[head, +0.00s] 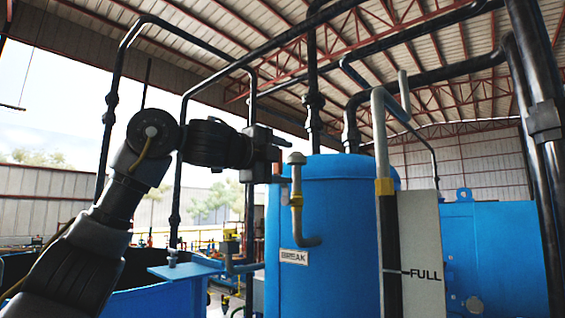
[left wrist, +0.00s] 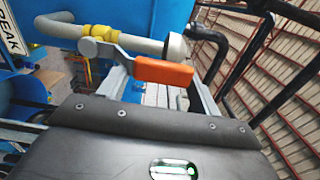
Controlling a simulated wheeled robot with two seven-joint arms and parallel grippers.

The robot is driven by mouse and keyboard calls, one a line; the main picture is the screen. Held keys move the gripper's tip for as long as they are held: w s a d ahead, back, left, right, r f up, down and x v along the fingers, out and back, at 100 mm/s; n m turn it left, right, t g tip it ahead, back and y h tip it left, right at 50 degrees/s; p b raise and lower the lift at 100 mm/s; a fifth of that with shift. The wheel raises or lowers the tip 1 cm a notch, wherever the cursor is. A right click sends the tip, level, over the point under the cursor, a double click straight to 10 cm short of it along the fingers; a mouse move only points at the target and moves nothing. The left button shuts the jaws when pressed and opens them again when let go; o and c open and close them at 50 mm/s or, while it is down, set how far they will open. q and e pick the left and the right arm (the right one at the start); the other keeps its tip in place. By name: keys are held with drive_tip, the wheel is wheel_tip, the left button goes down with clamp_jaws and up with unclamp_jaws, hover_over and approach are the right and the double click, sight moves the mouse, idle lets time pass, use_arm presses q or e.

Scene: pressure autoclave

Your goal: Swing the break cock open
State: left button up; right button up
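The break cock is a yellow valve (head: 296,200) on a bent grey pipe in front of the blue vessel (head: 338,230), above the BREAK label (head: 294,257). In the left wrist view its yellow body (left wrist: 102,42) carries a grey lever with an orange grip (left wrist: 165,72). My left gripper (head: 279,158) is at the upper part of this pipe, just left of its rounded cap. In the left wrist view its fingers (left wrist: 162,92) stand apart, with the orange grip across the gap between them. Contact cannot be told. My right gripper is out of view.
A thick grey pipe with a yellow collar (head: 384,186) and a FULL plate (head: 420,250) stand right of the cock. Dark pipes run overhead and down both sides. A blue ledge (head: 187,270) lies low left. Open air surrounds my left arm.

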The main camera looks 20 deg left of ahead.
use_arm(q)
drive_tip(key=shift+s+a+f+b, duration=0.1)
drive_tip(key=shift+s+b, duration=0.1)
drive_tip(key=shift+b, duration=0.1)
drive_tip(key=b+v, duration=0.5)
drive_tip(key=v, duration=0.5)
drive_tip(key=shift+s+b, duration=0.2)
drive_tip(key=shift+b, duration=0.1)
